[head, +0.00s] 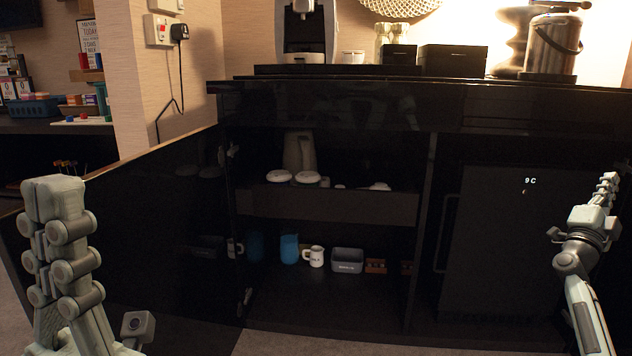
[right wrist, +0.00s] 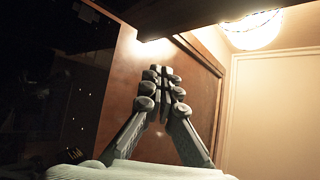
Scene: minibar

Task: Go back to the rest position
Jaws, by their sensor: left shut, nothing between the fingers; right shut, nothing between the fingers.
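My left gripper (head: 55,225) points up at the lower left of the head view, in front of the open cabinet door. It is shut and holds nothing. My right gripper (head: 608,188) is at the right edge of the head view, in front of the small fridge. It also shows in the right wrist view (right wrist: 165,75), with its fingers together and nothing between them. Both grippers are apart from the cabinet.
The black minibar cabinet (head: 330,206) stands open, its dark door (head: 150,230) swung out left. Inside are a kettle (head: 299,152), a blue cup (head: 289,249), a white mug (head: 314,256) and a grey box (head: 347,260). The fridge (head: 500,245) is at right. A coffee machine (head: 306,30) stands on top.

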